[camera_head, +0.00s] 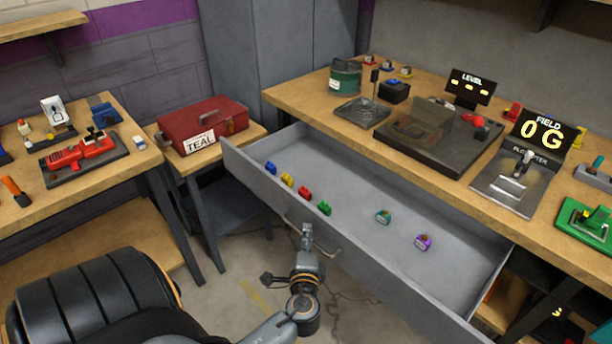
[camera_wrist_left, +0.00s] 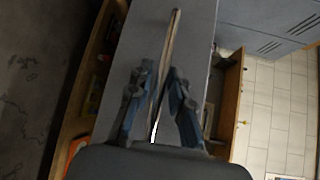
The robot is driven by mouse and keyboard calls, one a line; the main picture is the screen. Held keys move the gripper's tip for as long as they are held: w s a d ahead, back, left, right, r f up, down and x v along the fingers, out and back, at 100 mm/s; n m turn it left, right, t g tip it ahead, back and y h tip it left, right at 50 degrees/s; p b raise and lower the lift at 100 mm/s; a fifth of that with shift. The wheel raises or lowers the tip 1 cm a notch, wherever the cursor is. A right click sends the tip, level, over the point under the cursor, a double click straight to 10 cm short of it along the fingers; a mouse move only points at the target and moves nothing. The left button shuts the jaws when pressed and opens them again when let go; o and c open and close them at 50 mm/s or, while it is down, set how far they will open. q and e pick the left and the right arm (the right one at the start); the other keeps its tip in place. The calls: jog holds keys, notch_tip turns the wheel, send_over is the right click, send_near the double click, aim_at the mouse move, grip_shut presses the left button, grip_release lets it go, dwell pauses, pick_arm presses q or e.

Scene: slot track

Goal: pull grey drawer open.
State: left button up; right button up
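The grey drawer (camera_head: 355,215) is pulled far out from under the right workbench (camera_head: 300,97). Its inside shows, with several small coloured pieces in it. A thin bar handle (camera_head: 329,250) runs along its front; it also shows in the left wrist view (camera_wrist_left: 173,35). My left gripper (camera_head: 307,232) is at the handle, in front of the drawer. In the left wrist view its two fingers (camera_wrist_left: 161,72) are close together, one on each side of the bar. The exact contact is blurred. My right gripper is not in view.
A red toolbox (camera_head: 203,122) labelled TEAL stands on a small table left of the drawer. Another bench (camera_head: 88,190) with tools is at the far left. Devices and a display (camera_head: 541,132) stand on the right workbench. Some floor (camera_head: 240,255) is clear before the drawer.

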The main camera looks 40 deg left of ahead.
pick_arm(q)
jog(key=v, duration=1.2)
jog(key=shift+r, duration=0.1)
